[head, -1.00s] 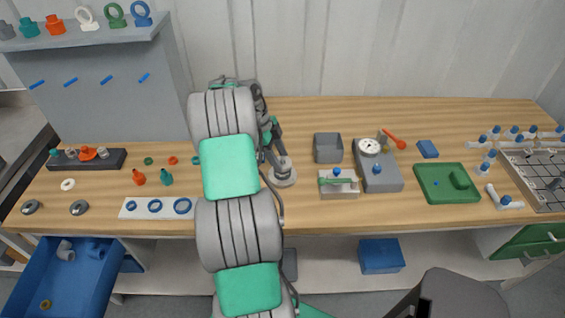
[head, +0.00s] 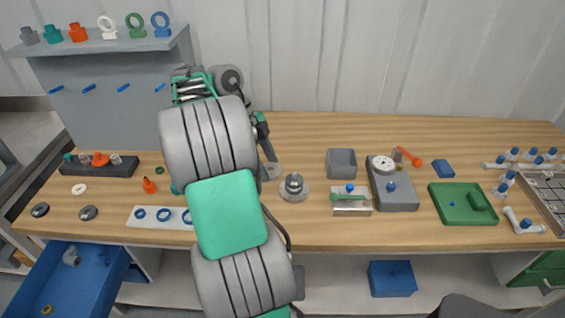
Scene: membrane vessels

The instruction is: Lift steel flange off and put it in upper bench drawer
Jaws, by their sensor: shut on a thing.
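The steel flange (head: 272,171) shows as a pale grey disc, partly hidden by my arm. My gripper (head: 269,158) is mostly hidden behind my own arm and is shut on the flange. It holds the flange just to the upper left of a grey steel vessel (head: 294,186), apart from it. The vessel stands upright on a round base on the bench. A blue drawer (head: 90,283) stands open at the lower left, with a grey elbow fitting and a brass ring inside. I cannot tell whether it is the upper one.
The wooden bench (head: 300,232) holds a grey open box (head: 341,163), a gauge block (head: 393,188) and a green tray (head: 463,204) to the right. A white strip with blue rings (head: 163,214) lies at left. A grey shelf (head: 105,42) stands behind. Green drawers (head: 538,272) are at lower right.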

